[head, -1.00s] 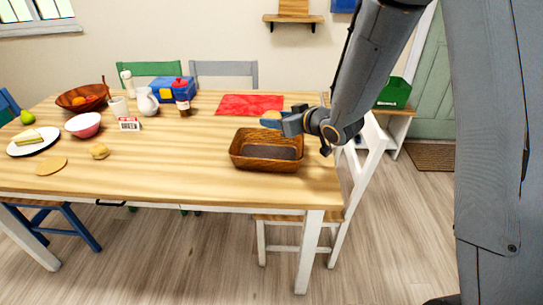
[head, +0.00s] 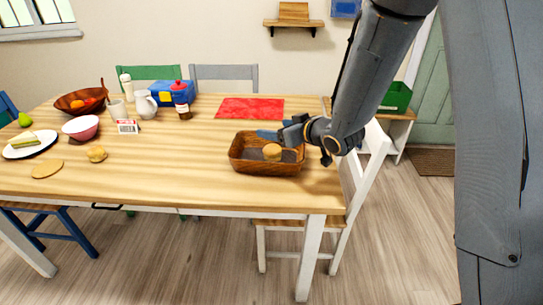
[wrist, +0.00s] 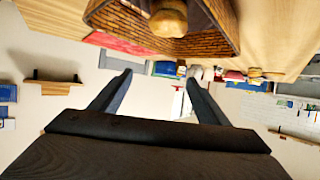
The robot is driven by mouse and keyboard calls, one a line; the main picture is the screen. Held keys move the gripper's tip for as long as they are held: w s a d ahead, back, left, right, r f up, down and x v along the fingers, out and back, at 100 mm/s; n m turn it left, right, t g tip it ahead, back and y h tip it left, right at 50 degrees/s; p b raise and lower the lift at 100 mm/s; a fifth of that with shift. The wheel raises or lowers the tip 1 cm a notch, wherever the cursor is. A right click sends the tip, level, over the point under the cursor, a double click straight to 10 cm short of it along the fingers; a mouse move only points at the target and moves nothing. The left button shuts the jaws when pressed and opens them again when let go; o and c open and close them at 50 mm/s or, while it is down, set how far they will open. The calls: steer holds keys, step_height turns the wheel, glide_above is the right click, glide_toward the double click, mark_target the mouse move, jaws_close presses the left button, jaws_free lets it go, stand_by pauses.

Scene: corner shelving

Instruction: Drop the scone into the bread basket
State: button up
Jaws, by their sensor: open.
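The scone (head: 272,152), a round tan-brown piece, shows inside the brown wicker bread basket (head: 266,168) near the table's front right. Whether it touches the basket floor is hard to tell. In the wrist view the scone (wrist: 168,18) appears at the top edge, against the basket's inside, with the woven basket wall (wrist: 140,38) around it. My gripper (head: 268,135) is over the basket's back rim, just behind the scone. In the wrist view its two fingers (wrist: 160,75) are spread apart with nothing between them.
A similar round bun (head: 97,154) lies at the left, near a flat tan disc (head: 47,169) and a pink bowl (head: 81,127). A red mat (head: 250,108) lies behind the basket. A white chair (head: 365,170) stands at the table's right end. The table's middle is clear.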

steer(key=v, duration=0.7)
steer(key=shift+s+d, duration=0.25)
steer(key=shift+d+r, duration=0.1)
steer(key=s+d+f+m+g+h, duration=0.2)
steer(key=s+d+h, duration=0.2)
steer(key=d, duration=0.3)
steer(key=s+d+f+m+g+h, duration=0.2)
steer(key=s+d+m+h, duration=0.15)
steer(key=d, duration=0.25)
steer(key=s+d+m+g, duration=0.1)
steer(key=s+g, duration=0.5)
steer(key=s, duration=1.2)
steer(key=shift+m+g+h+p, duration=0.3)
steer(key=shift+m+h+p, duration=0.1)
steer(key=shift+m, duration=0.15)
steer(key=shift+s+d+r, duration=0.1)
steer(key=shift+r, duration=0.05)
